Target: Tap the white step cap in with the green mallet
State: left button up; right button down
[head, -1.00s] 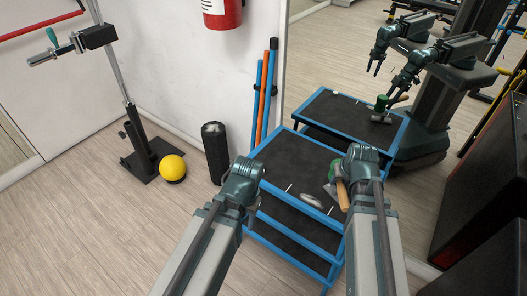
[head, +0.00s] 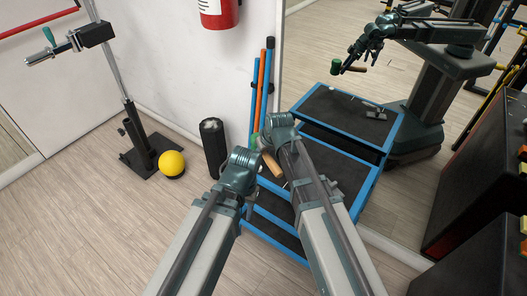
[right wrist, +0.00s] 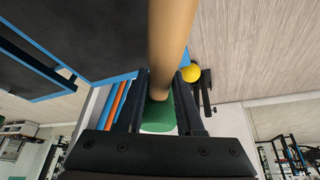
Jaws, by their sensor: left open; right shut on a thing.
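The green mallet is in my right gripper (head: 272,142), which is shut on its wooden handle (head: 270,164). Its green head (head: 256,141) is partly hidden by the gripper. In the right wrist view the handle (right wrist: 171,40) runs between the fingers, with the green head (right wrist: 158,117) beyond. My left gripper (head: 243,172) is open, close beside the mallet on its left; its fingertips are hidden. The blue-framed step (head: 338,160) with black treads lies under and beyond my right arm. A small white bit (head: 285,185) shows beside that arm; I cannot tell if it is the cap.
A mirror (head: 310,60) behind the step reflects the step and my arms. A black foam roller (head: 213,150) and coloured poles (head: 262,90) stand by the wall. A yellow ball (head: 172,163) is left on the floor. Black boxes (head: 480,180) stand at right. Floor at lower left is clear.

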notch_tip(320, 180, down, 5)
jog(key=b, duration=0.5)
jog(key=shift+f, duration=0.15)
jog(key=shift+f+b, duration=0.15)
jog(key=shift+b, duration=0.15)
notch_tip(320, 180, down, 4)
jog(key=b, duration=0.4)
jog(key=shift+r+p, duration=1.35)
notch_tip(320, 180, up, 5)
jog(key=p, duration=0.5)
